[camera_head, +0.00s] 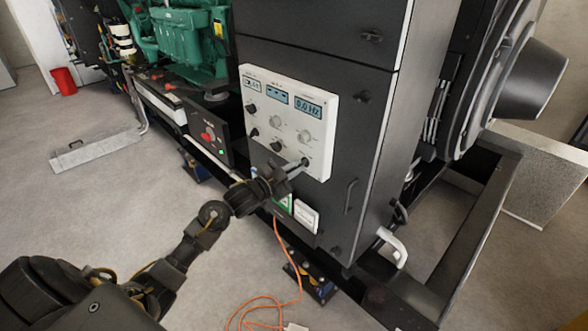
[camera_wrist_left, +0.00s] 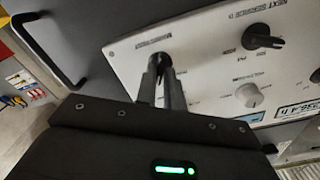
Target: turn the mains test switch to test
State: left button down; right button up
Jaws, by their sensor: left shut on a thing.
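The white control panel (camera_head: 290,150) is on the front of the dark cabinet, with displays along its top and black and pale knobs below. The mains test switch (camera_head: 305,161) is the black knob at its lower right corner. My left gripper (camera_head: 297,168) reaches it from the lower left. In the left wrist view, the two fingers of the left gripper (camera_wrist_left: 161,82) are shut on the black switch knob (camera_wrist_left: 158,63), below a printed label too blurred to read surely. The fingers partly hide the knob, and its pointer position cannot be told. My right gripper is not in view.
Another black knob (camera_wrist_left: 262,38) and a pale knob (camera_wrist_left: 248,95) are close by on the panel. A black box with a red button (camera_head: 209,134) is left of the panel. An orange cable (camera_head: 277,240) hangs to the floor. A cabinet handle (camera_head: 350,196) is at right.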

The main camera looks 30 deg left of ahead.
pick_arm(q)
jog(key=shift+r, duration=0.1)
jog(key=c, duration=1.5)
grip_release()
jog(key=shift+s, duration=0.1)
jog(key=shift+s+a+f, duration=0.15)
jog(key=shift+s+f, duration=0.05)
jog(key=shift+s, duration=0.1)
jog(key=b+v, duration=0.2)
jog(key=v, duration=0.8)
jog(key=shift+r, duration=0.2)
